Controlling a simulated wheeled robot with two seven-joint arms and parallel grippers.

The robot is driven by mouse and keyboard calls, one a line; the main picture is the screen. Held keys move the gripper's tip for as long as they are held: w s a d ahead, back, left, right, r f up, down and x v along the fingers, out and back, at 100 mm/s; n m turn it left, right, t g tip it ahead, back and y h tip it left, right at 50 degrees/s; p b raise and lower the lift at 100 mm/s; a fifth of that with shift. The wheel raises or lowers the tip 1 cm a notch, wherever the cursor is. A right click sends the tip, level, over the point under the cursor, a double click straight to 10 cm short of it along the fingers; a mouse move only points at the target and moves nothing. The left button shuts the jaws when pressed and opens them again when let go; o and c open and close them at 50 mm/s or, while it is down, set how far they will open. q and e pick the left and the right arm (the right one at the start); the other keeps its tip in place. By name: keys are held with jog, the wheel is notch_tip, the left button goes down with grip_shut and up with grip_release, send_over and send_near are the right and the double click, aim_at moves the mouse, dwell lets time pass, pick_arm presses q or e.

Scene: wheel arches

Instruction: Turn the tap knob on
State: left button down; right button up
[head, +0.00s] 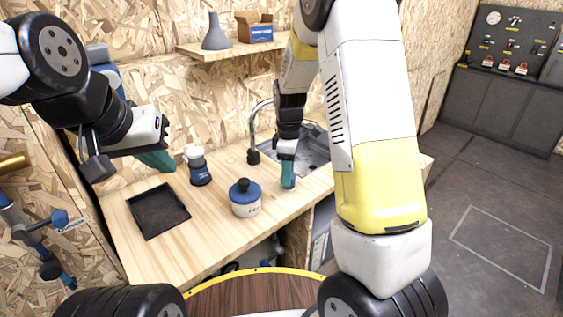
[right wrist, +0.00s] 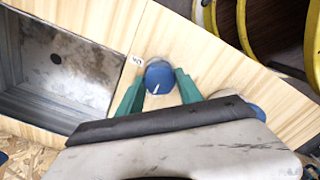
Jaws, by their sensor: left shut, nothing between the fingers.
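The tap knob (right wrist: 158,77) is a round blue knob with a white pointer line, on the wooden counter beside the sink. A small label (right wrist: 137,61) is next to it. My right gripper (right wrist: 159,72) points down at the knob, with one green finger on each side of it; I cannot tell whether they touch it. In the head view my right gripper (head: 288,184) is over the counter in front of the sink (head: 313,156), hiding most of the knob. The tap (head: 253,132) is a grey curved spout. My left gripper (head: 165,166) is shut and empty above the counter's left part.
A blue-lidded pot (head: 245,205), a dark blue jar with a pale top (head: 200,172) and a black tray (head: 158,211) stand on the counter (head: 200,236). A shelf (head: 225,52) above holds a grey funnel (head: 216,35) and a box (head: 254,29). Floor is clear at right.

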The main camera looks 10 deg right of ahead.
jog(key=c, duration=0.5)
jog(key=m, duration=0.3)
jog(key=shift+m, duration=0.4)
jog(key=m, duration=0.4)
jog(key=shift+m, duration=0.3)
jog(key=m, duration=0.5)
jog(key=shift+w, duration=0.1)
jog(key=shift+m, duration=2.3)
